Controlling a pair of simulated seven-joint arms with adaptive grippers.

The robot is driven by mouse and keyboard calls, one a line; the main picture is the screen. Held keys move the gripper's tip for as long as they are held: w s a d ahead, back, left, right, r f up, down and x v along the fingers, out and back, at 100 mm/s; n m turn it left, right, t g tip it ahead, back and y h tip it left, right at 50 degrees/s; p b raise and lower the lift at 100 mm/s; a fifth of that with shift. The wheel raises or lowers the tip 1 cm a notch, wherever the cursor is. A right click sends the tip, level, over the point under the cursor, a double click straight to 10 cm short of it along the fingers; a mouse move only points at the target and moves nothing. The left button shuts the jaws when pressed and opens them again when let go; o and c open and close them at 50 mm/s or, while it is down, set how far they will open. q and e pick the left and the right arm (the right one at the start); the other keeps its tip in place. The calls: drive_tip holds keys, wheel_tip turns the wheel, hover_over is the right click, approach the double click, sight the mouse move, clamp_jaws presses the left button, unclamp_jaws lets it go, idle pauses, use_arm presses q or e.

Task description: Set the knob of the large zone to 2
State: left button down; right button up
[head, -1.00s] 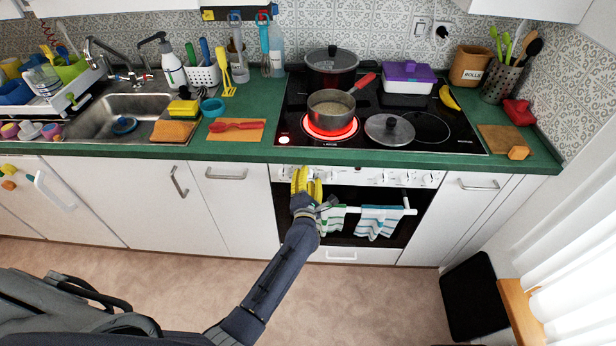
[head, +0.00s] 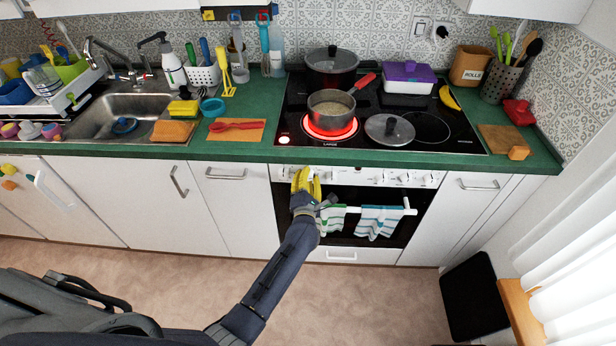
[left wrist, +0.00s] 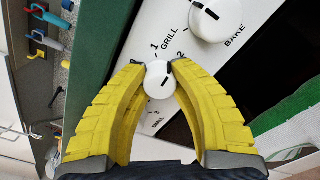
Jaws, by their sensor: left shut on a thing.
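My left gripper (head: 307,183), with yellow fingers, is at the left end of the white control panel (head: 355,178). In the left wrist view the gripper (left wrist: 158,64) is shut on a small white knob (left wrist: 157,82) with a short dark mark. The numbers 1 and 2 are printed by its far side, and a 3 is on its near side. The label beside it is partly hidden and hard to read. In the head view the fingers hide this knob. The zone marked LARGE (head: 331,136) glows red under a pan (head: 330,108). My right gripper is not in view.
A larger white knob (left wrist: 215,15), between GRILL and BAKE, is close beside the fingers. The oven handle with striped towels (head: 378,221) is to the right of my wrist. A lid (head: 388,129) lies on the hob. The floor in front is clear.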

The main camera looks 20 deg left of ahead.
use_arm(q)
drive_tip(key=shift+d+r, duration=0.1)
drive_tip(key=shift+m, duration=1.3)
drive_tip(key=shift+d, duration=0.1)
drive_tip(key=c, duration=1.3)
unclamp_jaws()
drive_tip(key=shift+o, duration=0.2)
drive_tip(key=shift+s, duration=0.6)
drive_tip(key=v, duration=1)
drive_tip(key=shift+s+d, duration=0.2)
drive_tip(key=shift+s, duration=0.15)
